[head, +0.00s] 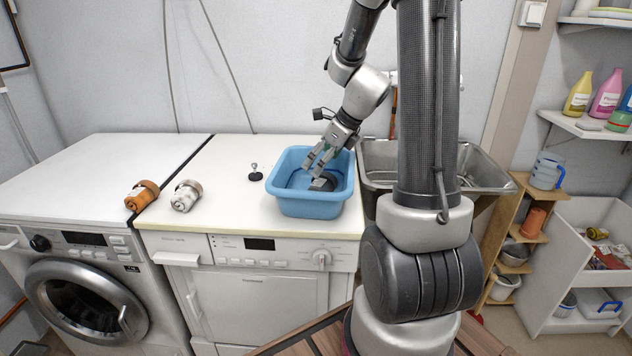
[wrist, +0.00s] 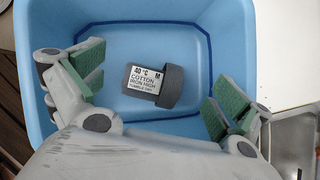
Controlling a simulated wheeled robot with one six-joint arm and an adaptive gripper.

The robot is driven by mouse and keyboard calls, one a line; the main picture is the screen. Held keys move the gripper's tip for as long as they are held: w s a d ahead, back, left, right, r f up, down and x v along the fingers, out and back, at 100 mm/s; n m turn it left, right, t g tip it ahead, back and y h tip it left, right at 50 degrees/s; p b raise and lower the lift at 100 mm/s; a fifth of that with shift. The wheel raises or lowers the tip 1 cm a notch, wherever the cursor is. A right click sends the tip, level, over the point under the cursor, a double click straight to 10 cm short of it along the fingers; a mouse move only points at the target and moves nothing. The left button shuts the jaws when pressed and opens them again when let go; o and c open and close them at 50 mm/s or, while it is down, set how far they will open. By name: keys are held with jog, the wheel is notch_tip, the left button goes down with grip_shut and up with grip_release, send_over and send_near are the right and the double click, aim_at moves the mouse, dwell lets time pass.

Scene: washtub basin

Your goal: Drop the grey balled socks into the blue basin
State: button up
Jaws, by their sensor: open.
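The blue basin (head: 309,207) stands on the white machine top. The grey balled socks (head: 325,182) lie inside it on the bottom. In the wrist view the grey socks (wrist: 155,86) show a white label reading "40 °C M COTTON", and they lie apart from the walls of the basin (wrist: 225,60). My gripper (head: 318,161) is over the basin, its fingers pointing down into it. In the wrist view my gripper (wrist: 155,90) has its green finger pads wide apart, one on each side of the socks, touching nothing that I can see.
Orange balled socks (head: 142,195) and white balled socks (head: 186,196) lie to the left on the machine tops. A small dark stopper (head: 255,173) stands left of the basin. A metal sink (head: 377,172) is right of the basin. White top between stopper and socks is clear.

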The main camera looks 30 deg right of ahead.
jog(key=v, duration=1.2)
jog(key=s+n, duration=0.1)
jog(key=n, duration=0.2)
jog(key=s+f+n+g, duration=0.1)
jog(key=s+n, duration=0.1)
jog(key=n, duration=0.1)
jog(key=s+f+n, duration=0.1)
jog(key=s+n, duration=0.1)
jog(key=n, duration=0.2)
jog(key=shift+d+f+g, duration=0.1)
jog(key=shift+d+g, duration=0.1)
jog(key=shift+g, duration=0.1)
jog(key=s+a+r+n+h, duration=0.1)
jog(key=s+a+n, duration=0.3)
jog(key=n, duration=0.5)
jog(key=s+a+r+n+t+h, duration=0.1)
jog(key=s+a+r+n+h, duration=0.1)
jog(key=s+n, duration=0.7)
jog(key=a+r+n, duration=0.1)
jog(key=a, duration=0.1)
jog(key=shift+s+a+r, duration=0.35)
jog(key=shift+a+r, duration=0.05)
